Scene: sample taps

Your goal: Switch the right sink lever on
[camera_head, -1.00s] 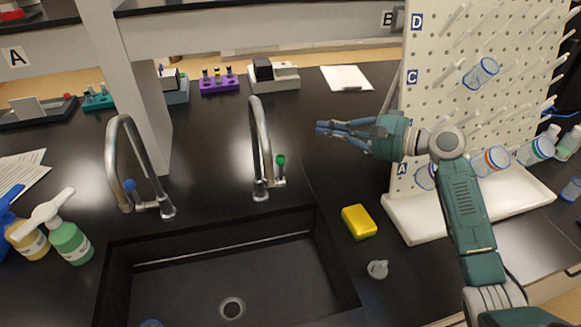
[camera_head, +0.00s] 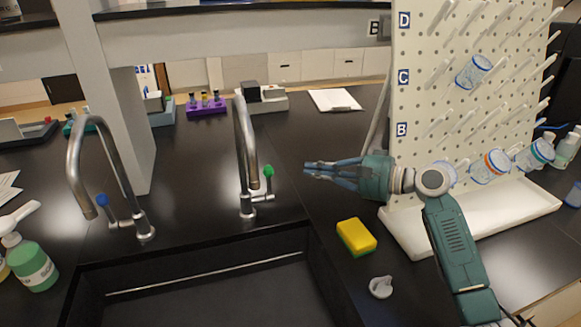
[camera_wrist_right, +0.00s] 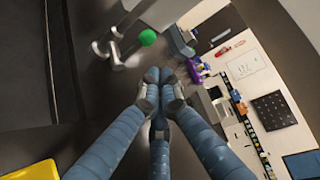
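The right sink lever (camera_head: 268,185) is a short metal stem with a green knob (camera_head: 268,171), on the right side of the right faucet (camera_head: 245,160). It stands roughly upright. The green knob also shows in the right wrist view (camera_wrist_right: 148,37), just beyond my fingertips. My right gripper (camera_head: 307,168) is to the right of the knob at about its height in the head view, pointing left at it. A gap shows between them. Its fingers (camera_wrist_right: 160,82) are drawn together at the tips with nothing between them. My left gripper is not in view.
The left faucet (camera_head: 105,165) has a blue-knobbed lever (camera_head: 102,199). The black sink (camera_head: 200,290) lies in front. A yellow sponge (camera_head: 356,236) and a small grey object (camera_head: 380,287) lie right of the sink. A white pegboard (camera_head: 455,100) stands on the right.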

